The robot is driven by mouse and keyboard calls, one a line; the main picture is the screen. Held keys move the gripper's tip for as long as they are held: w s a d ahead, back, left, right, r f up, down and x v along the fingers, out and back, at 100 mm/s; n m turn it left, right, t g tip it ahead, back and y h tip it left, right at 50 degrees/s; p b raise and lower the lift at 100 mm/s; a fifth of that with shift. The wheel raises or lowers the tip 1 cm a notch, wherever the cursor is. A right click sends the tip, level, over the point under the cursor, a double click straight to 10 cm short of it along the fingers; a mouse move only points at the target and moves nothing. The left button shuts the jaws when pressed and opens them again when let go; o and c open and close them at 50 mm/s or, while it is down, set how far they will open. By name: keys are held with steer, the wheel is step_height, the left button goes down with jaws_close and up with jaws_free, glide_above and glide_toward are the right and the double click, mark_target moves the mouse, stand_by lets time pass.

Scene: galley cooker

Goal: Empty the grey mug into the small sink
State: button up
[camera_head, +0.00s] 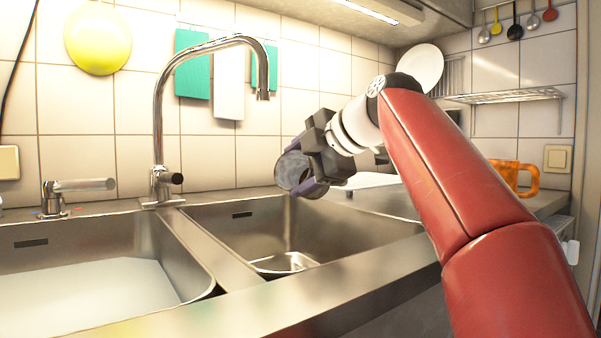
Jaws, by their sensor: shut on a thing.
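The grey mug (291,171) is held in my gripper (303,168), whose purple-edged fingers are shut around it. The mug is tilted well over on its side, and its round end faces left and toward the camera. It hangs in the air above the back part of the right sink basin (232,232), apart from the rim. This basin looks like the small sink. A pale, shiny patch (284,262) shows on its floor; I cannot tell whether it is liquid or the basin's bottom. The mug's inside and handle are not clear.
A tall curved tap (159,120) stands between the right basin and the left basin (95,285). A mixer lever (80,185) is at the left. A wire shelf (510,96) is on the wall.

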mark_target(286, 187)
steer(key=shift+s+a+f+n+t+b, duration=0.2)
steer(key=shift+f+n+t+b, duration=0.2)
steer(key=shift+b, duration=0.65)
steer(key=shift+s+a+f+n+t+b, duration=0.1)
steer(key=shift+s+f+n+t+b, duration=0.25)
steer(key=shift+b, duration=0.7)
stand_by(1.4)
steer(key=shift+s+a+f+n+t+h, duration=0.1)
steer(key=shift+f+n+t+h, duration=0.2)
steer(key=shift+f+n+t, duration=0.2)
stand_by(1.2)
steer(key=shift+r, duration=0.1)
